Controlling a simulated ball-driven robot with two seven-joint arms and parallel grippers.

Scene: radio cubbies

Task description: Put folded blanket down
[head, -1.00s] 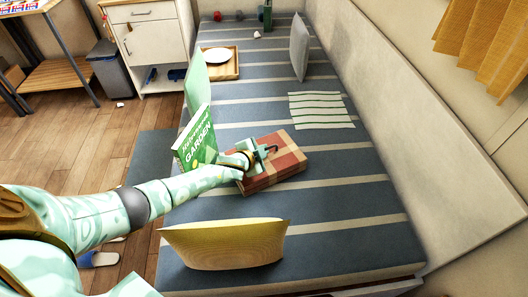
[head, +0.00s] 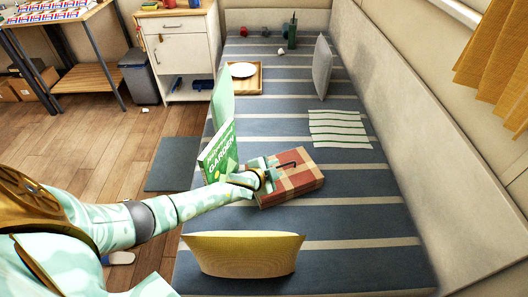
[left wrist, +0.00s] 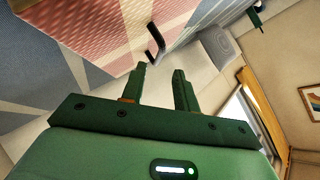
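The folded blanket (head: 300,182), red and tan checked, lies flat on the striped bed (head: 345,220). A dark bent handle sticks up from it. My left gripper (head: 270,173) is at the blanket's left end, close to the handle. In the left wrist view my left gripper (left wrist: 161,82) has its two fingers apart with nothing between them. The blanket (left wrist: 115,35) fills the upper left there, and the handle (left wrist: 154,45) stands just beyond the fingertips. Whether a finger touches the handle cannot be told. My right gripper is not in view.
A green book (head: 219,152) stands just left of my gripper. A yellow cushion (head: 243,254) is in front, a striped cloth (head: 339,129) behind. A tray with a plate (head: 259,82) and a grey cushion (head: 322,68) are farther back. Bare bed lies right of the blanket.

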